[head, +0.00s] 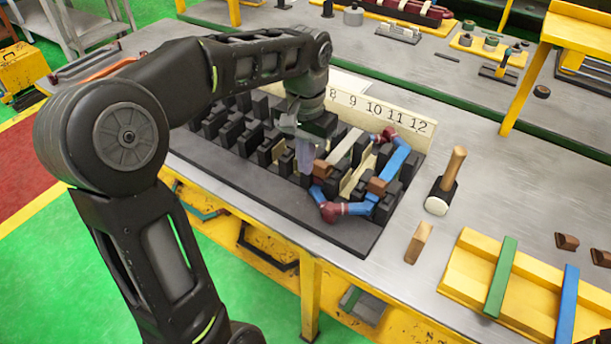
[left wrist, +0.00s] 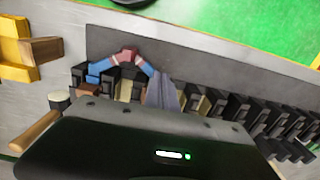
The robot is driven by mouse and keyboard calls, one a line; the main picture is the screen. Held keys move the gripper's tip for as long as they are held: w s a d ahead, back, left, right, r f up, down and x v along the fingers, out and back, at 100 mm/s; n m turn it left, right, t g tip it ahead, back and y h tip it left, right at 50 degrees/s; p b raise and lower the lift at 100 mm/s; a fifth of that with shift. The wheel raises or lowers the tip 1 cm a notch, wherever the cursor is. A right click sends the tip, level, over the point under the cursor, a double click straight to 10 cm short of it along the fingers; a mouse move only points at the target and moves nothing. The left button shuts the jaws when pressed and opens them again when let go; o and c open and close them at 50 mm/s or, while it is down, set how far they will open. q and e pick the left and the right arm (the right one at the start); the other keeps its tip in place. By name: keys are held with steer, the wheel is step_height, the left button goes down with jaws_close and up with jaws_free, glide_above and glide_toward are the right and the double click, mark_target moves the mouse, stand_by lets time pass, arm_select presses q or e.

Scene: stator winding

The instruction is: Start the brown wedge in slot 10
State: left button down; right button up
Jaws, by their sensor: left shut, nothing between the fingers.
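A brown wedge (head: 322,168) sits at the near end of a pale strip, roughly in line with label 10 on the number board (head: 381,110). I cannot tell how far it sits in the slot. A second brown wedge (head: 377,186) is at the near end of a slot further right. My left gripper (head: 304,165) is shut and empty, pointing down just left of the first wedge; I cannot tell if they touch. Its fingers show in the left wrist view (left wrist: 165,92), beside the blue coil (left wrist: 103,68) with dark red ends. My right gripper is not in view.
The black slotted stator (head: 265,175) lies on the grey bench. To its right are a mallet (head: 447,185), a wooden block (head: 418,243), a yellow tray (head: 470,275) with green and blue strips, and loose brown wedges (head: 566,241). Bare bench lies between them.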

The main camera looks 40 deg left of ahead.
arm_select(q)
step_height(320, 180, up, 4)
steer(key=shift+s, duration=0.15)
